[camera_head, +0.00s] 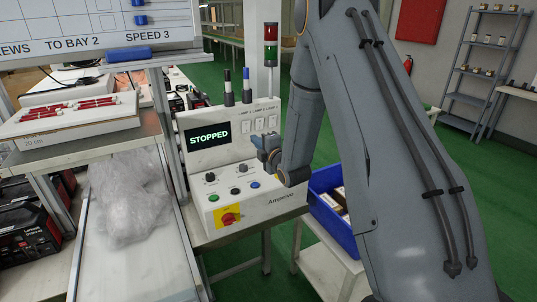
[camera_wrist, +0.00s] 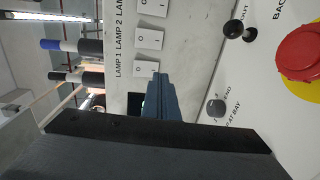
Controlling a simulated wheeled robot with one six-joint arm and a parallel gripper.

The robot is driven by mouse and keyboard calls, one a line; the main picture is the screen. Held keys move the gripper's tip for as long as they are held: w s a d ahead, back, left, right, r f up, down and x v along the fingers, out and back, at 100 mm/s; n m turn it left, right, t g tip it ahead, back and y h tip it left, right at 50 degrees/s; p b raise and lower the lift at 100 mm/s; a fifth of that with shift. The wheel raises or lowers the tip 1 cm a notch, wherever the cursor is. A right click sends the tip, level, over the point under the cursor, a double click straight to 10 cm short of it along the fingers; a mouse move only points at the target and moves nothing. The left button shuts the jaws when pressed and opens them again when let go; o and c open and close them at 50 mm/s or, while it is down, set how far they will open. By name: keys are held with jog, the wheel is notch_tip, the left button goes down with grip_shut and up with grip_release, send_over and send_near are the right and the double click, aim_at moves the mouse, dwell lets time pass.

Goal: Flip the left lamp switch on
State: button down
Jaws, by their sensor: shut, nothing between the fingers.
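The left lamp switch (camera_head: 246,127), labelled LAMP 1, is a white rocker on the upright face of the white control box. It also shows in the wrist view (camera_wrist: 144,68), nearest of the row to my fingertips. I cannot tell which way it is tipped. The middle switch, LAMP 2 (camera_wrist: 149,39), and the right switch (camera_wrist: 153,7) sit beside it. My gripper (camera_head: 260,140) is shut and empty, its blue fingers in front of the panel below the switches. In the wrist view the fingertips (camera_wrist: 158,76) overlap the LAMP 1 edge; contact is unclear.
A red and green signal tower (camera_head: 271,45) stands behind. A blue crate (camera_head: 330,205) is at the right, a plastic bag (camera_head: 130,195) at the left.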

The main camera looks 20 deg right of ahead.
jog(key=s+d+f+b, duration=0.1)
jog(key=s+b, duration=0.2)
jog(key=s, duration=0.6)
jog(key=shift+s+d, duration=0.15)
jog(key=shift+d, duration=0.05)
jog(key=s+a+f+m+g+h, duration=0.1)
jog(key=s+a+m+g, duration=0.1)
jog(key=s+m+g, duration=0.5)
jog(key=s+a+f+m+g+h, duration=0.2)
jog(key=s+m+g, duration=0.6)
jog(key=s, duration=1.4)
jog(key=m, duration=0.4)
jog(key=shift+s+f+m+g, duration=0.15)
jog(key=shift+f+m+g, duration=0.15)
jog(key=shift+m, duration=0.1)
